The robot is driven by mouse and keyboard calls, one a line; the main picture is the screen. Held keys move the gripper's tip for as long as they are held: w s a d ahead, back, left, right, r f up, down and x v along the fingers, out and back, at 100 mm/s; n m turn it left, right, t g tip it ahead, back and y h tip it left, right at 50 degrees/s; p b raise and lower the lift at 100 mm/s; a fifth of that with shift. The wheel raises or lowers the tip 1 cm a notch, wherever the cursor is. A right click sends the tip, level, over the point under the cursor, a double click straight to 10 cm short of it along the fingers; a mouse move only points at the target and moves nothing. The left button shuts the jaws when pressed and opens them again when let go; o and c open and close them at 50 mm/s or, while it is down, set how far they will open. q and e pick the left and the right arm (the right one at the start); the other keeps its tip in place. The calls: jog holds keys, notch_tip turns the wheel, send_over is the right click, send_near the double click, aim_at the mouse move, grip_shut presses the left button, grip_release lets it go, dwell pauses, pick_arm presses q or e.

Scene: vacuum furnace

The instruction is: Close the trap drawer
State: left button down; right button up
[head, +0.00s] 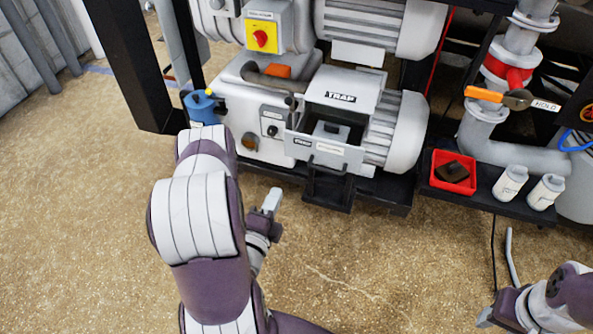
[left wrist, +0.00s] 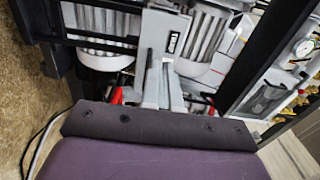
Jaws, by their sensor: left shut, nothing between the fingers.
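The trap drawer (head: 318,152) is a grey box with a labelled front panel, pulled out below the white trap housing (head: 342,92). A grey block (head: 331,131) sits inside it. My left gripper (head: 273,194) is shut and empty, in front of the drawer and below its left end, apart from it in the head view. In the left wrist view the light grey fingers (left wrist: 164,75) point toward the housing's label (left wrist: 173,42); the drawer is hard to make out there. My right gripper (head: 487,317) shows only partly at the bottom right; its jaws are unclear.
A yellow switch box with a red knob (head: 262,38) is above left. A blue fitting (head: 201,107) stands left of the pump. A red tray (head: 453,172) and two white bottles (head: 511,182) stand on the right shelf. The floor in front is mostly clear.

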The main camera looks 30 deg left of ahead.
pick_arm(q)
send_near(309, 131)
jog(key=s+r, duration=0.1)
jog(key=s+d+r, duration=0.1)
jog(key=s, duration=0.1)
jog(key=shift+s+r, duration=0.1)
jog(key=shift+r, duration=0.25)
jog(key=b+x, duration=0.2)
jog(key=x, duration=0.4)
jog(key=b+x, duration=0.3)
jog(key=x, duration=0.3)
jog(key=shift+w+a+f, duration=0.2)
jog(key=shift+w, duration=0.15)
jog(key=shift+w+a+r+b, duration=0.1)
jog(key=shift+w+r+b, duration=0.05)
jog(key=shift+w+b, duration=0.2)
jog(key=shift+r, duration=0.35)
